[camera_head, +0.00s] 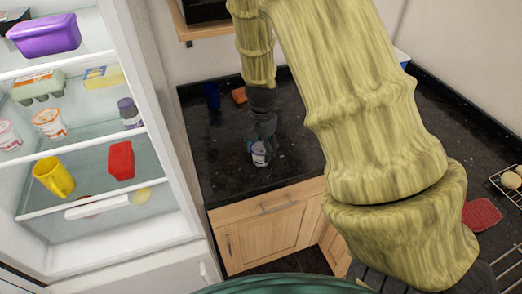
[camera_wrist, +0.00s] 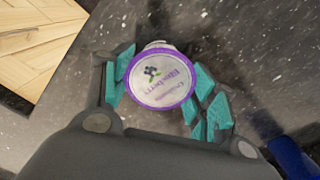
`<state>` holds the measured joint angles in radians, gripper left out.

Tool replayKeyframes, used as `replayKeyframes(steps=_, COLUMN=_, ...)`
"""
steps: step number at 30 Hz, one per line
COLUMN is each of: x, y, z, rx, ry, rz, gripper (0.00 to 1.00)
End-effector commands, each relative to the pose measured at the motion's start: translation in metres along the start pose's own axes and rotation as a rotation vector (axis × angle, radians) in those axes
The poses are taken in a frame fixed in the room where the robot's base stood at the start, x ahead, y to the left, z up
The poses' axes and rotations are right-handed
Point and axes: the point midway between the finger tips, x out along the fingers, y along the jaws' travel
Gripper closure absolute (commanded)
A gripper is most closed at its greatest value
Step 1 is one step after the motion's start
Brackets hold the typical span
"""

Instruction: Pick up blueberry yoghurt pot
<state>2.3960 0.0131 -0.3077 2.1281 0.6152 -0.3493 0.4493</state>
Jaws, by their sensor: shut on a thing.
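The blueberry yoghurt pot (camera_wrist: 158,82) has a white lid with a purple rim and a berry picture, seen from above in the wrist view. It stands between the teal pads of my gripper (camera_wrist: 160,88), which is shut on it. In the head view the pot (camera_head: 259,154) shows white and blue at the end of my gripper (camera_head: 262,140), over the dark granite worktop near its front edge. I cannot tell whether the pot touches the worktop.
An open fridge (camera_head: 141,165) stands at left with several pots, a yellow mug (camera_head: 53,177) and a red box (camera_head: 121,160). A dark blue item (camera_head: 212,97) and an orange block (camera_head: 239,95) sit at the worktop's back. A wire rack (camera_head: 508,183) lies at right.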

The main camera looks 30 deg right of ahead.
Motion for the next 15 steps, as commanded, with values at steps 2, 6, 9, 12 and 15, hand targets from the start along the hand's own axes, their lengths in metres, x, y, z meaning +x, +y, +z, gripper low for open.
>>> replayKeyframes(steps=2, x=-0.004, y=-0.001, z=0.0, rx=-0.001, ry=0.002, rz=-0.002, gripper=0.7)
replayKeyframes(steps=6, x=-0.018, y=-0.001, z=-0.001, rx=-0.002, ry=0.003, rz=-0.002, gripper=0.7)
replayKeyframes(steps=9, x=-0.03, y=-0.001, z=-0.001, rx=0.0, ry=0.004, rz=-0.002, gripper=0.7)
replayKeyframes(steps=12, x=-0.03, y=0.012, z=0.017, rx=-0.001, ry=0.0, rz=0.001, gripper=0.7)
replayKeyframes(steps=15, x=-0.032, y=0.025, z=0.033, rx=-0.001, ry=0.001, rz=0.001, gripper=0.7)
